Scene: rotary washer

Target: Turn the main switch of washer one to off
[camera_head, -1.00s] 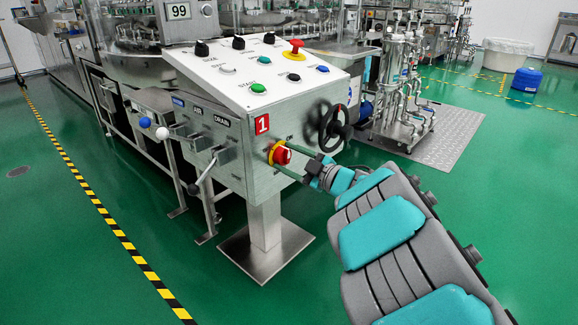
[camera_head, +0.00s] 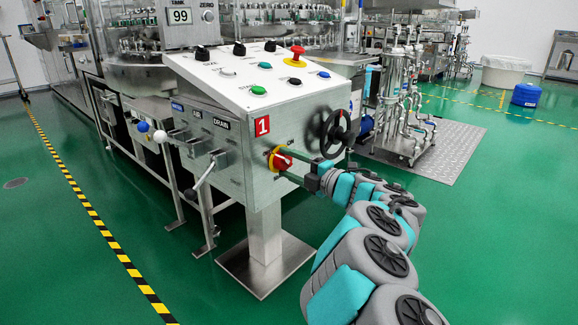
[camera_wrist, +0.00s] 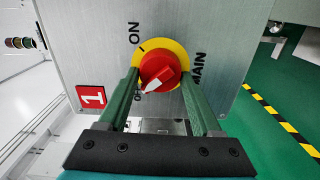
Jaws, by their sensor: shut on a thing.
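The main switch (camera_head: 281,161) is a red knob on a yellow round plate, on the side of the washer panel marked with a red "1" label (camera_head: 262,126).
A black handwheel (camera_head: 332,132) sits right of the switch, close to my gripper. Handles with blue and white balls (camera_head: 143,126) and a lever (camera_head: 203,178) stand left of the panel. The green floor in front is clear.

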